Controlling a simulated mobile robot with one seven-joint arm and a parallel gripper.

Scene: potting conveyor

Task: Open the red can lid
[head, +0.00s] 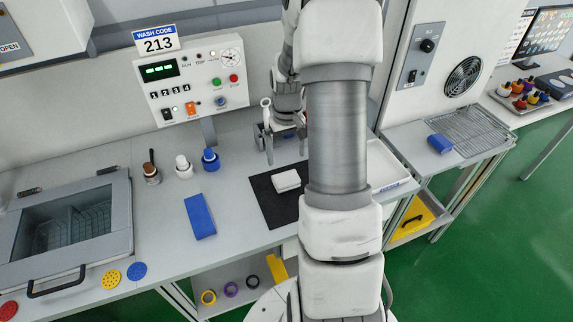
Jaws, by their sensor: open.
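I cannot make out a red can with a lid; my arm covers the middle of the picture and may hide it. A thin red sliver shows beside my arm near the gripper, too small to identify. My gripper (284,146) is open, pointing down over the bench (235,160) just behind the black mat (264,198). Its fingers are partly visible and nothing shows between them. A flat red disc (8,310) lies at the bottom left, far from my gripper; I cannot tell that it is a lid.
A white block (286,180) lies on the mat. A blue block (199,216), blue-capped bottle (210,160), white bottle (183,167) and brush jar (151,170) stand left. Behind is a control panel (193,87); far left, a glass-lidded basin (70,228). A white tray (392,182) lies right.

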